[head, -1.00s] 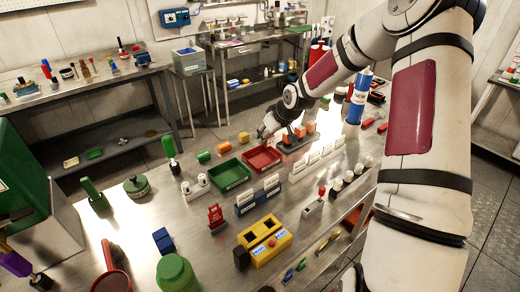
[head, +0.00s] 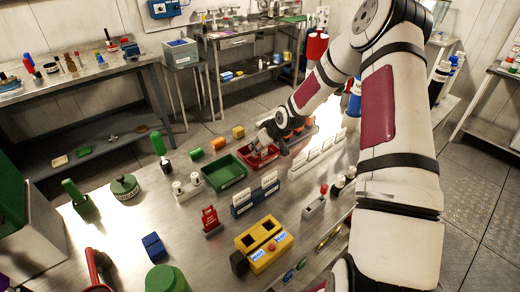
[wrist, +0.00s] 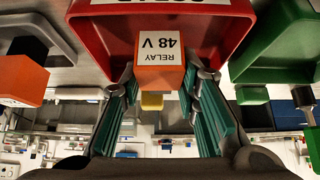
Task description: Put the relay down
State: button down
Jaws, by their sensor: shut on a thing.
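The orange relay (wrist: 160,62), labelled "RELAY 48 V", is between the teal finger pads of my gripper (wrist: 160,84) in the wrist view. The fingers are shut on its sides. A red tray (wrist: 88,42) lies right at the relay, its label partly cut off by the frame's edge. In the head view my gripper (head: 268,134) is low over the red tray (head: 246,165). The held relay cannot be made out there. I cannot tell whether it touches the tray floor.
A green tray (head: 212,187) stands directly left of the red one. Another orange block (wrist: 22,80) in a grey holder is close by on the other side. A white label rack (head: 300,172) and a blue rack (head: 238,212) stand nearer on the metal bench.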

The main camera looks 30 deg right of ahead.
jog(key=shift+f, duration=0.7)
jog(key=shift+f, duration=0.1)
